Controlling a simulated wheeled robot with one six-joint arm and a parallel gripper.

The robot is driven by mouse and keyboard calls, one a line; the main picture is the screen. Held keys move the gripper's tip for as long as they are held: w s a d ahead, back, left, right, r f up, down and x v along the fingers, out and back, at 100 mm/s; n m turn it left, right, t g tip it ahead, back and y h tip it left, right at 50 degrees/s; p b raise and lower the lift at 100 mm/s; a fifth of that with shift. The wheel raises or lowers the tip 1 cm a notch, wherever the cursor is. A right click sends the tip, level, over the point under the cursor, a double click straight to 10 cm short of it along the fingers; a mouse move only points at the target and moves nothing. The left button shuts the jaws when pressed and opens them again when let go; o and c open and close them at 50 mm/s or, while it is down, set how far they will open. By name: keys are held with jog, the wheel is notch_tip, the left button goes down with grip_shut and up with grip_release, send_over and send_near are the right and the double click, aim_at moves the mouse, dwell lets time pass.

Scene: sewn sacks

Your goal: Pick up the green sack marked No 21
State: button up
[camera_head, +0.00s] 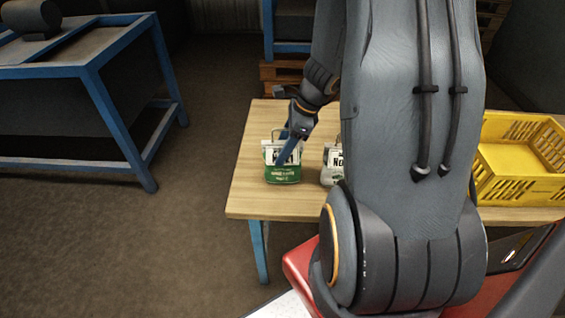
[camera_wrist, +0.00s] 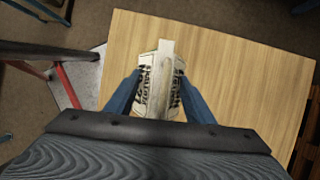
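The green sack (camera_head: 283,174) stands upright on the wooden table, with a white upper label partly covered by a blue finger. Its number cannot be read in the head view. In the wrist view a cream sack top (camera_wrist: 160,82) with dark print on both faces lies between my fingers; its number is too small to be sure of. My gripper (camera_head: 283,160) reaches down at the green sack. In the wrist view my gripper (camera_wrist: 160,84) is open, with one blue finger on each side of the sack. Whether the fingers touch it cannot be told.
A second, pale sack (camera_head: 332,165) stands close to the right of the green one, partly behind my arm. A yellow crate (camera_head: 487,157) sits at the right on the table (camera_head: 258,190). A blue-framed bench (camera_head: 110,120) stands at left. The table left of the sack is bare.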

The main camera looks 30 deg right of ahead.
grip_shut()
